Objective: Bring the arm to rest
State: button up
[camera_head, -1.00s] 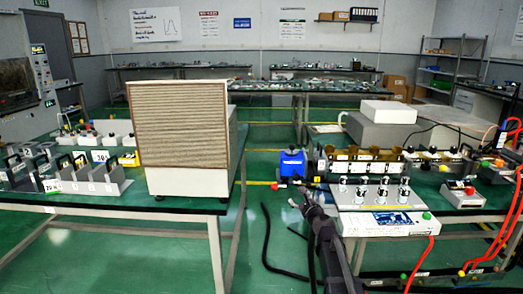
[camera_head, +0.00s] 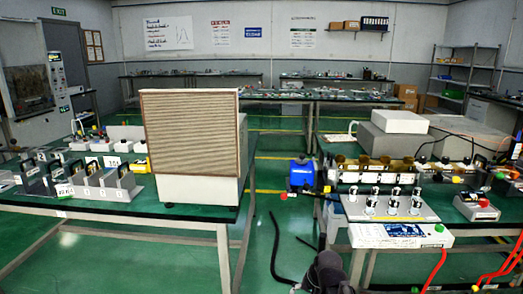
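A dark rounded part of my arm shows at the bottom edge of the head view, right of centre, in front of the gap between the two tables. I can make out no gripper fingers there, so whether the gripper is open or shut does not show. The arm part is low, near the front of the instrument box with a display (camera_head: 402,235), and appears apart from it. Nothing held can be seen.
A large beige louvred box (camera_head: 190,145) stands on the left table (camera_head: 130,208), near its right end. A blue device (camera_head: 301,172) is between the tables. Black cable (camera_head: 275,245) lies in the gap; red cables (camera_head: 435,270) hang at the right. Green floor shows between the tables.

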jog(key=s+d+n+g+h, duration=0.3)
jog(key=s+d, duration=0.1)
jog(key=s, duration=0.3)
notch_tip(320, 180, up, 25)
jog(key=p, duration=2.5)
jog(key=shift+f+p, duration=0.2)
jog(key=shift+p, duration=0.2)
